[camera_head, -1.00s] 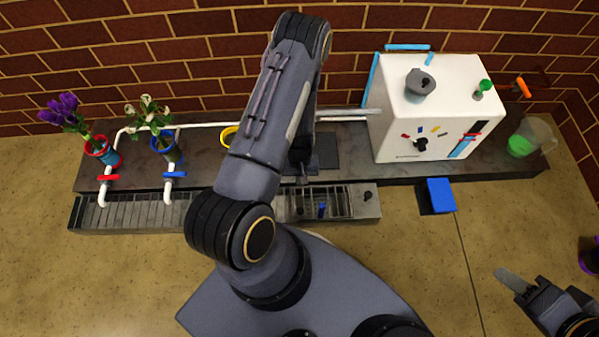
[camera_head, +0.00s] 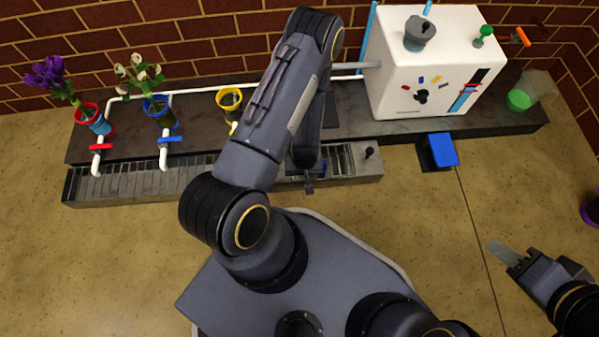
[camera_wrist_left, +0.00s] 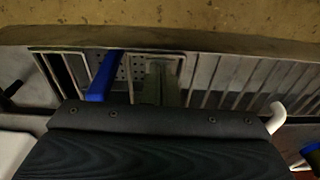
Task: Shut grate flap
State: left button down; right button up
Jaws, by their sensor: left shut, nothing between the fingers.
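The grate (camera_head: 130,183) is a long grey slatted trough along the front of the counter. At its right end is a framed, barred section (camera_head: 342,160), partly behind my left arm. In the left wrist view a blue handle (camera_wrist_left: 104,77) slants across that framed section, with a perforated plate (camera_wrist_left: 127,68) showing beside it. How far the flap is tilted is unclear. My left gripper (camera_head: 309,187) is shut and empty, pointing down at the trough's front edge. Its fingers (camera_wrist_left: 160,82) are right beside the blue handle; contact is unclear. My right gripper (camera_head: 506,253) is over the floor, away from the grate.
The counter (camera_head: 195,150) behind the grate holds white pipes with red and blue valves, flower pots, a yellow-rimmed pot (camera_head: 229,99) and a white machine (camera_head: 430,70). A blue box (camera_head: 441,150) stands at the counter's front right. The floor in front is clear.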

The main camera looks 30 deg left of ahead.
pick_arm(q)
jog(key=shift+s+d+f+b, duration=0.1)
jog(key=shift+f+b, duration=0.05)
jog(key=shift+f, duration=0.2)
jog(key=shift+s+d+f+b, duration=0.1)
jog(key=shift+f+b, duration=0.05)
jog(key=shift+f, duration=0.2)
pick_arm(e)
jog(key=shift+s+f, duration=0.25)
jog(key=shift+f, duration=0.25)
